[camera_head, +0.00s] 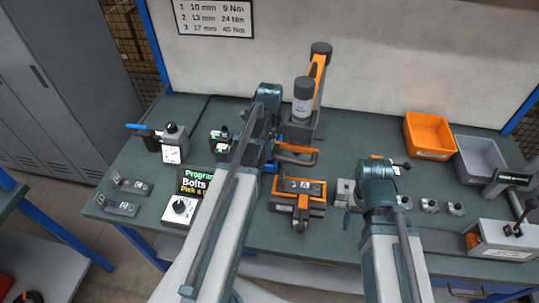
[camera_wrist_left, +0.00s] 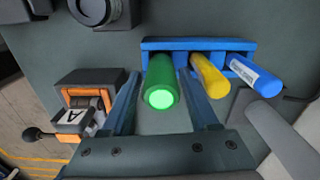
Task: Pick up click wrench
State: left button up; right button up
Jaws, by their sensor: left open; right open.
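A blue rack (camera_wrist_left: 195,45) holds a green handle (camera_wrist_left: 161,85), a yellow handle (camera_wrist_left: 208,75) and a blue handle (camera_wrist_left: 255,76) with a white label. I cannot tell which of these is the click wrench. In the left wrist view my left gripper (camera_wrist_left: 163,88) is open, with one finger on each side of the green handle. I cannot tell whether they touch it. In the head view the left arm mostly hides the rack. My right gripper (camera_head: 352,206) is open on the right of the orange fixture, partly hidden by its wrist.
An orange fixture marked A (camera_head: 298,203) stands right of my left arm. An orange post tool (camera_head: 318,80) stands behind. An orange bin (camera_head: 428,135) and a grey bin (camera_head: 479,157) stand at the back right. A black sign (camera_head: 203,186) and a dial box (camera_head: 180,210) stand left.

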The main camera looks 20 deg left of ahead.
pick_arm(q)
notch_tip(320, 180, down, 4)
jog(key=b, duration=0.3)
jog(key=shift+a, duration=0.1)
pick_arm(e)
notch_tip(320, 180, down, 4)
pick_arm(q)
jog(key=shift+r, duration=0.1)
pick_arm(e)
jog(key=shift+r, duration=0.1)
pick_arm(q)
grip_shut()
